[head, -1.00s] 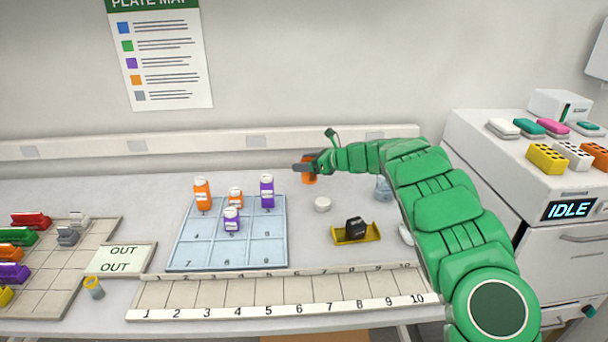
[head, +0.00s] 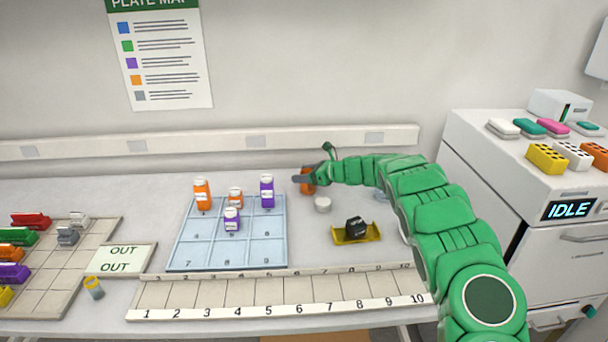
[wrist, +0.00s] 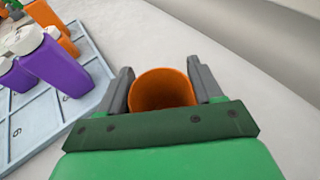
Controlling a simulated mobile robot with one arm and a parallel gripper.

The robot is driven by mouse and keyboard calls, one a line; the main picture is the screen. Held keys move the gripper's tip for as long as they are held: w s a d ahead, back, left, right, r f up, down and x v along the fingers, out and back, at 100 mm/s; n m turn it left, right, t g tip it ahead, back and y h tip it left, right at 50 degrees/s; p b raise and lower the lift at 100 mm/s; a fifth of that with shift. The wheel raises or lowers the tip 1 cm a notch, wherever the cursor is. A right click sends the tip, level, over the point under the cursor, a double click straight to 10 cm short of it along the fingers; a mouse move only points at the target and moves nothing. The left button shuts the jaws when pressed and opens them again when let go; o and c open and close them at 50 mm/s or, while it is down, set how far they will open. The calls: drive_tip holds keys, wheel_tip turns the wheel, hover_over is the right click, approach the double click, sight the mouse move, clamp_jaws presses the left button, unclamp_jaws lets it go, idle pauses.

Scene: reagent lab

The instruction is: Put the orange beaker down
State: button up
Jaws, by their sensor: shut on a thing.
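My gripper (wrist: 161,88) is shut on the orange beaker, with one grey finger on each side of it. In the wrist view the orange beaker (wrist: 162,86) is upright with its open mouth showing; its lower part is hidden by my gripper. In the head view the orange beaker (head: 308,181) is at the back of the bench, right of the blue numbered tray, partly covered by my gripper (head: 304,179). I cannot tell whether its base touches the bench.
The blue tray (head: 190,252) holds orange and purple bottles, close to the left of my gripper. A white round cap (head: 322,204) and a yellow holder with a black piece (head: 355,232) lie nearer the front. The wall rail (head: 200,146) runs behind.

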drive_tip(key=o, duration=1)
drive_tip(key=shift+o, duration=0.2)
drive_tip(key=v, duration=0.3)
drive_tip(key=shift+d+r, duration=0.1)
drive_tip(key=shift+r, duration=0.4)
wheel_tip(320, 180, up, 6)
drive_tip(key=shift+r, duration=0.1)
